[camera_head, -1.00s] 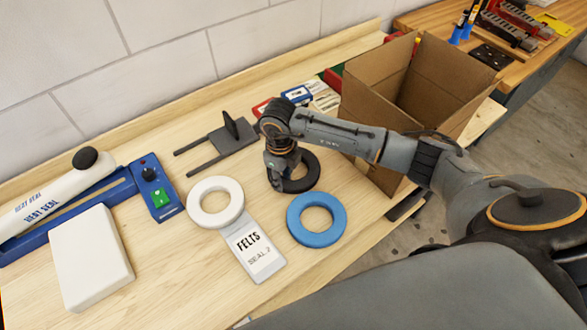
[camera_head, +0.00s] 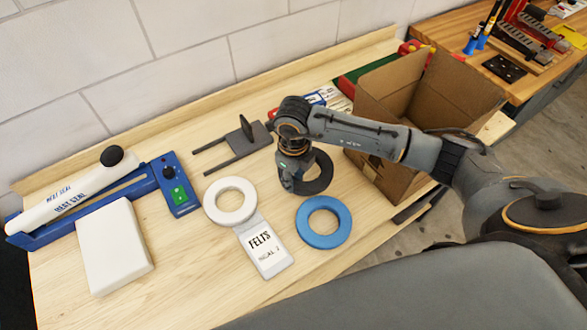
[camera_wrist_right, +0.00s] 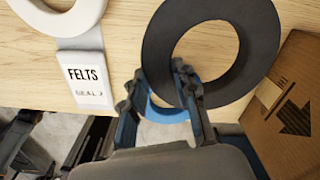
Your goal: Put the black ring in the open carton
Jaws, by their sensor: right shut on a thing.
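The black ring (camera_head: 324,176) is in my right gripper (camera_head: 291,186), which is shut on the ring's left rim. In the right wrist view the fingers (camera_wrist_right: 160,88) straddle that rim, and the black ring (camera_wrist_right: 250,62) shows large and overlaps the blue ring. How high it is above the bench is hard to tell. The open carton (camera_head: 385,108) stands right of the ring, its flaps up, behind my right forearm. Its side with a dark arrow (camera_wrist_right: 275,92) shows in the wrist view. My left gripper is not in view.
A blue ring (camera_head: 301,226) lies in front, and a white ring (camera_head: 210,208) with a FELTS label plate (camera_head: 265,250) lies left. A grey forked stand (camera_head: 245,140), a blue heat sealer (camera_head: 178,190) and a white block (camera_head: 115,248) are also on the bench.

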